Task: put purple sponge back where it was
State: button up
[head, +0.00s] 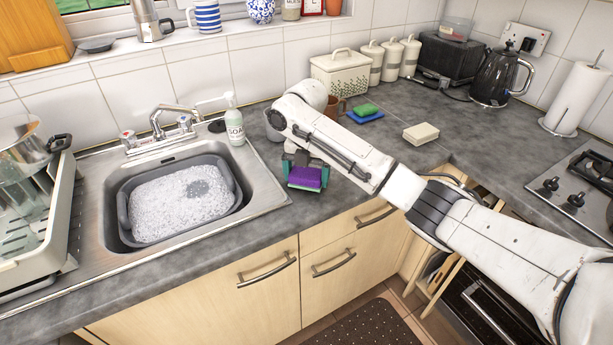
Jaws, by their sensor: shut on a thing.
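The purple sponge (305,177) is between the fingers of my gripper (304,170), near the counter's front edge, right of the sink. My gripper points down and is shut on the sponge. I cannot tell whether the sponge touches the counter. A green sponge (366,110) and a blue sponge (364,118) lie together farther back on the counter. A cream sponge-like block (421,133) lies to their right.
The sink (265,196) holds a grey basin (237,184) of suds. A soap bottle (235,125) stands behind its right corner. A brown mug (334,108) and a grey cup (273,130) are partly hidden by my arm. The counter right of the cream block is clear.

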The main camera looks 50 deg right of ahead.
aim_at(307, 173)
jog(key=shift+f, duration=0.55)
jog(key=shift+f, duration=0.2)
jog(key=o, duration=0.6)
jog(key=shift+c, duration=0.2)
jog(key=shift+r, duration=0.1)
notch_tip(307, 173, up, 12)
jog(key=shift+r, duration=0.1)
